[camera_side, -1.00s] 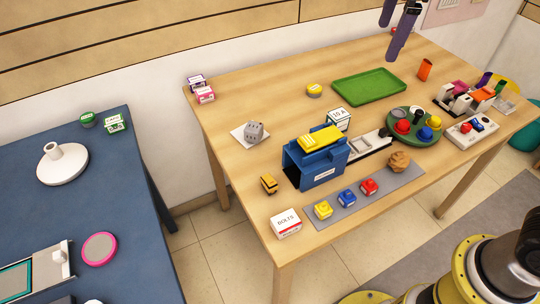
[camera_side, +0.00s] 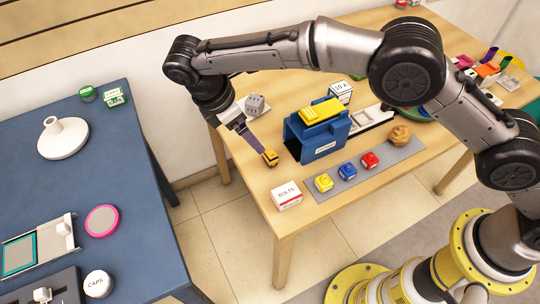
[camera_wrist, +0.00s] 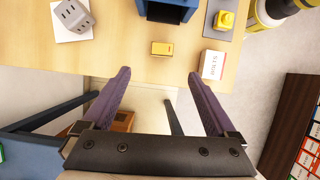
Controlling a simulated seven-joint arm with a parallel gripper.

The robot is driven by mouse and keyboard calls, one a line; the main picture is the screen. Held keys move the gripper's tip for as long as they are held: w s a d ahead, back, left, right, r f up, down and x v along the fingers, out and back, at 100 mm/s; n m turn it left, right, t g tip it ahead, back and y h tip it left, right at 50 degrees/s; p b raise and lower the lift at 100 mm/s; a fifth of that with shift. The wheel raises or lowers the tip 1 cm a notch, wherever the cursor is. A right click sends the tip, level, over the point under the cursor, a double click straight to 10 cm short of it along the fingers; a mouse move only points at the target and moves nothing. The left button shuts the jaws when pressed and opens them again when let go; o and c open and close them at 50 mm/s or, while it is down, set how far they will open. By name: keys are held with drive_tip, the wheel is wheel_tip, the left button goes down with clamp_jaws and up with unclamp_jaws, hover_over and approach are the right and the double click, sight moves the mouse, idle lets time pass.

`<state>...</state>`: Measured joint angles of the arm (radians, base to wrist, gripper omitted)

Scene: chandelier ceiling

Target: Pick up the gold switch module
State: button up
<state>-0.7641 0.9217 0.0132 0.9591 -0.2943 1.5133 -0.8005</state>
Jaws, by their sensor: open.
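The gold switch module (camera_side: 270,157) is a small gold block with dark parts, standing near the left edge of the wooden table. In the wrist view the gold switch module (camera_wrist: 162,48) lies ahead of the fingertips, roughly midway between their lines. My gripper (camera_side: 258,147) hangs over the table's left edge with its purple fingers slanting down toward the module. In the wrist view my gripper (camera_wrist: 158,76) is open, with nothing between the fingers. In the side view the fingertips overlap the module's upper left, and I cannot tell whether they touch it.
A blue box (camera_side: 318,142) with a yellow block (camera_side: 320,111) on top stands right of the module. A white BOLTS box (camera_side: 286,196) is in front. A grey mat (camera_side: 330,198) holds yellow, blue and red pieces.

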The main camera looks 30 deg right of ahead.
sight(269, 152)
drive_tip(key=x, duration=0.7)
drive_tip(key=shift+d+r, duration=0.1)
drive_tip(key=shift+d+x, duration=0.2)
drive_tip(key=shift+x, duration=2.65)
drive_tip(key=shift+s+r, duration=0.15)
drive_tip(key=c, duration=1.4)
drive_tip(key=shift+r, duration=0.1)
drive_tip(key=shift+c, duration=0.2)
